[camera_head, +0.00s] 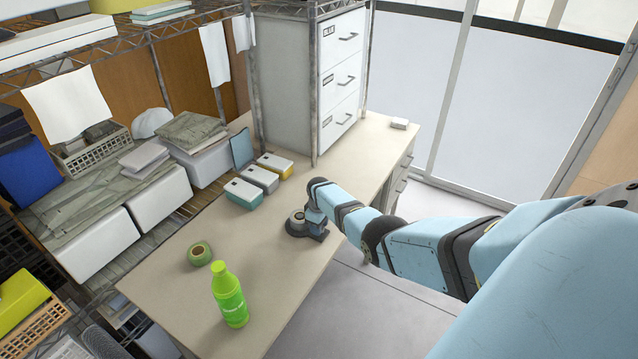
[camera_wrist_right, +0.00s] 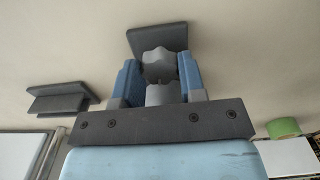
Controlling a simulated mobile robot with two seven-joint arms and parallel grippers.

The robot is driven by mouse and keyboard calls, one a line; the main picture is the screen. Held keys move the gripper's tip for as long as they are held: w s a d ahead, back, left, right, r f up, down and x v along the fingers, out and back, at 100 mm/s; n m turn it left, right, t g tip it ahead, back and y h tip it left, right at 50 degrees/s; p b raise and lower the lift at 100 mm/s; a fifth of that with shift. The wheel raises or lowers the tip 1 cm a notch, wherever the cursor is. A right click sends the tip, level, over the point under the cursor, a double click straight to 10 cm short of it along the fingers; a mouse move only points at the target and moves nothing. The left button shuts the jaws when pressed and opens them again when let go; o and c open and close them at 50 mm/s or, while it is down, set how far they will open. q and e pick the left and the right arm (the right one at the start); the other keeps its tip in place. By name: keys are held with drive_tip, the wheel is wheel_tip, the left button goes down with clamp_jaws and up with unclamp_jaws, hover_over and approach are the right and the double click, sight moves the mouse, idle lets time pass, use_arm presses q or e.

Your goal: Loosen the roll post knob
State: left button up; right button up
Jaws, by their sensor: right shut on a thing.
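A small dark grey dispenser (camera_head: 297,217) with a round post top stands on the table, at the tip of my right arm in the head view. My right gripper (camera_head: 316,222) is at its right side. In the right wrist view, the blue fingers of my right gripper (camera_wrist_right: 158,78) are on both sides of a light grey lobed knob (camera_wrist_right: 158,62) and shut on it. A dark grey plate (camera_wrist_right: 158,38) shows behind the knob. In the head view the knob is hidden by the gripper. My left gripper is in neither view.
A green bottle (camera_head: 229,296) and a green tape roll (camera_head: 200,254) stand on the table (camera_head: 270,255) to the left. Several small boxes (camera_head: 243,194) are behind. A white drawer unit (camera_head: 340,75) stands at the back. Another dark grey part (camera_wrist_right: 60,99) shows at left in the wrist view.

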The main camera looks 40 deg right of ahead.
drive_tip(key=shift+s+n, duration=0.1)
drive_tip(key=shift+n, duration=0.2)
idle(0.4)
drive_tip(key=o, duration=0.9)
drive_tip(key=shift+r, duration=0.1)
drive_tip(key=shift+r, duration=0.35)
wheel_tip(320, 180, up, 5)
drive_tip(key=shift+p, duration=1.2)
drive_tip(key=shift+r, duration=3.95)
